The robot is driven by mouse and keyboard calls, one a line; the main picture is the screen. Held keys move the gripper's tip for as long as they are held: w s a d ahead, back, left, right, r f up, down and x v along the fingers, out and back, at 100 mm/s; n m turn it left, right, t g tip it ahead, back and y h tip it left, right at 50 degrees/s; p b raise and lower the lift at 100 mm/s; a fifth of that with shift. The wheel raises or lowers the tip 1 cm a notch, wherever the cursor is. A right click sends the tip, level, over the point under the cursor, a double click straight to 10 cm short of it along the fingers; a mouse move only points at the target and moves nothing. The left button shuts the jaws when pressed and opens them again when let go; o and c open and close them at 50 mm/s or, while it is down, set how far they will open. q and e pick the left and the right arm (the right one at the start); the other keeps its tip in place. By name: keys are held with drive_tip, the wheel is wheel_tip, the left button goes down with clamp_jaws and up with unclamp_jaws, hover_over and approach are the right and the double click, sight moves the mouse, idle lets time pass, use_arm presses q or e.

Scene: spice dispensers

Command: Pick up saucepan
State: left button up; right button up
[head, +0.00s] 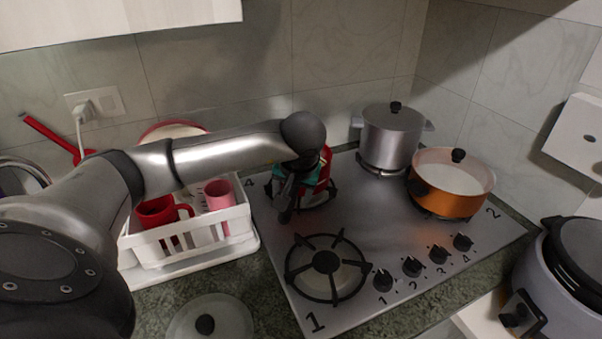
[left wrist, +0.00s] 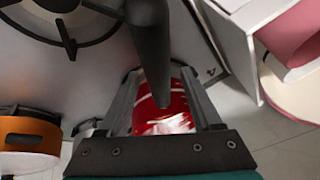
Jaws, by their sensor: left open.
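A red saucepan (head: 323,174) stands on the back left burner, partly hidden behind my left arm in the head view. In the left wrist view its red body (left wrist: 168,112) shows between the fingers, with a dark handle (left wrist: 151,45) reaching up from it. My left gripper (left wrist: 160,76) is open, with one finger on each side of the handle as seen there. I cannot tell whether the fingers touch it. In the head view the left gripper (head: 286,198) is at the saucepan's left side, largely covered by the arm. My right gripper is not in view.
A steel pot (head: 390,136) and an orange pan (head: 450,185) stand on the hob's right burners. The front left burner (head: 327,262) is bare. A white rack (head: 190,238) with red and pink cups stands left of the hob. A lid (head: 212,318) lies in front.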

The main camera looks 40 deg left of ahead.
use_arm(q)
drive_tip(key=shift+x, duration=1.6)
drive_tip(key=shift+c, duration=0.3)
clamp_jaws()
drive_tip(key=shift+w+r, duration=0.1)
drive_tip(key=shift+r, duration=0.05)
